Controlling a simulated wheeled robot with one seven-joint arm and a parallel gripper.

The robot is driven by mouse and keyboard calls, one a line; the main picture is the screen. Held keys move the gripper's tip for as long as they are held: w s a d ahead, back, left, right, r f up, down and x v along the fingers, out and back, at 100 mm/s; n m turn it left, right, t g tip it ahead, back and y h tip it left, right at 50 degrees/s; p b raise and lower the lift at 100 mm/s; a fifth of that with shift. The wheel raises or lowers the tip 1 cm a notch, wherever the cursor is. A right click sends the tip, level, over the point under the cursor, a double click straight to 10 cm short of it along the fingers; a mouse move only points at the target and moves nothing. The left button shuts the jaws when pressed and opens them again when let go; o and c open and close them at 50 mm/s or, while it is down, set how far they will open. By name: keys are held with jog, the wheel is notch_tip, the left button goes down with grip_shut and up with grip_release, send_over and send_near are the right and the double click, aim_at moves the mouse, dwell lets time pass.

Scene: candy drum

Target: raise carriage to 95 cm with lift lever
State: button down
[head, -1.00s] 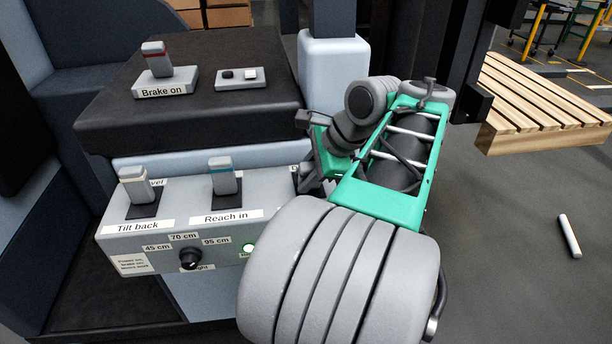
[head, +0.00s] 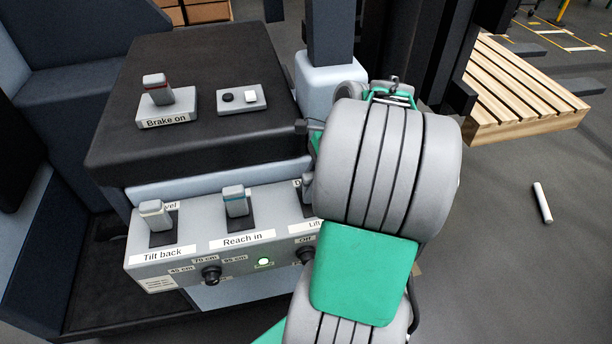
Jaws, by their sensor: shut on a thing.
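The grey control panel (head: 185,238) shows in the head view. Its lift lever sits at the right end, above a partly covered "Lift" label (head: 314,224), and is mostly hidden behind my arm. My gripper (head: 308,186) is at this lever and shut on it; only a sliver of it shows past my arm. A black height knob (head: 211,275) is below, among labels for 45, 70 and 95 cm; its pointer is too small to read. A green lamp (head: 263,261) is lit. The carriage height cannot be read here.
The tilt lever (head: 155,215) reads "Tilt back" and the reach lever (head: 236,201) reads "Reach in". A brake lever (head: 157,90) marked "Brake on" stands on the black console top (head: 215,60). A slatted wooden pallet (head: 520,95) is at right. A white stick (head: 542,202) lies on the floor.

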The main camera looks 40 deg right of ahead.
jog(key=c, duration=1.2)
grip_release()
jog(key=p+v, duration=0.2)
jog(key=v, duration=0.5)
jog(key=shift+s+d+r, duration=0.15)
jog(key=shift+r, duration=0.2)
